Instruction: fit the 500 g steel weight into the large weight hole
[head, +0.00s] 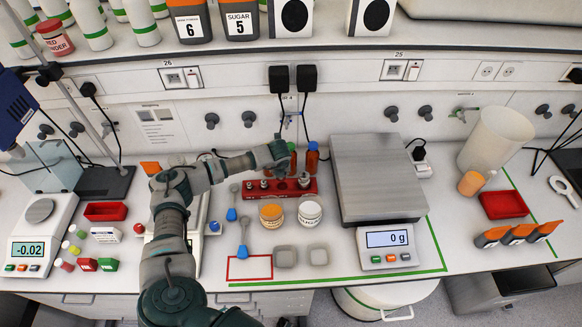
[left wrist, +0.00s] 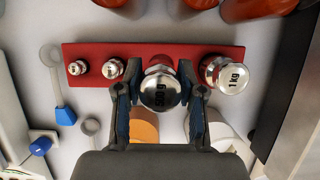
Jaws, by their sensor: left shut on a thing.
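A red weight rack (head: 311,190) stands on the bench; it also shows in the left wrist view (left wrist: 92,53). My left gripper (head: 281,168) is over the rack. In the left wrist view its fingers (left wrist: 160,100) are shut on the shiny 500 g steel weight (left wrist: 160,88), one finger on each side. The weight is over the rack, between two smaller weights and the 1 kg weight (left wrist: 230,75). Whether its base is seated or raised cannot be told. The hole under it is hidden. My right gripper is not in view.
The small weights (left wrist: 112,68) and (left wrist: 76,68) sit left in the rack. Orange (head: 271,215) and white (head: 310,213) jars stand in front of it. Red-brown bottles (head: 312,158) stand behind. A large scale (head: 378,180) reading 0 g is right.

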